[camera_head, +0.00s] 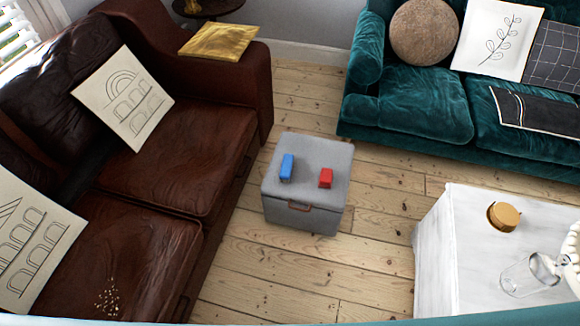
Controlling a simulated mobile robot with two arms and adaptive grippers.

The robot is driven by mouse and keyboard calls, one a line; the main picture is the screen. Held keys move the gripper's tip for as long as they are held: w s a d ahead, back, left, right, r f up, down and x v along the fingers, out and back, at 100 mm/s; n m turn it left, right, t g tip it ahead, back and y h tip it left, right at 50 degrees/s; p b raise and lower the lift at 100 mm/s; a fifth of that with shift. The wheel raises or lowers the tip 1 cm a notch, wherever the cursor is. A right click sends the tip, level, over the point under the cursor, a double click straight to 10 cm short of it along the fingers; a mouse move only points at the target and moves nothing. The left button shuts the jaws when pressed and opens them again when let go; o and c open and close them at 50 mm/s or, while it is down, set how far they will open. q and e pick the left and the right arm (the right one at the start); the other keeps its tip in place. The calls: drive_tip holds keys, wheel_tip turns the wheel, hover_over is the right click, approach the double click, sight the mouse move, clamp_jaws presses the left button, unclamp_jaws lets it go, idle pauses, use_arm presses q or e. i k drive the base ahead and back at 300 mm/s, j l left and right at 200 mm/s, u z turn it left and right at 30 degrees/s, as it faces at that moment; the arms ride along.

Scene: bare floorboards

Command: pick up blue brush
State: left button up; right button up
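A small blue block-like thing, which looks like the blue brush (287,167), lies on top of a grey cube ottoman (310,150) in the middle of the view. A similar red thing (326,178) lies to its right on the same ottoman, apart from it. Bristles cannot be made out at this size. Neither of my grippers shows in the head view.
A brown leather sofa (188,165) stands on the left, and a teal sofa (425,98) at the back right. A white table (450,235) with a glass jar (528,275) is at the lower right. Bare floorboards (290,275) lie open before the ottoman.

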sight(288, 161)
drive_tip(key=u, duration=1.55)
drive_tip(key=k+l, duration=0.2)
drive_tip(key=k, duration=0.35)
drive_tip(key=k+l, duration=0.25)
drive_tip(key=k, duration=0.3)
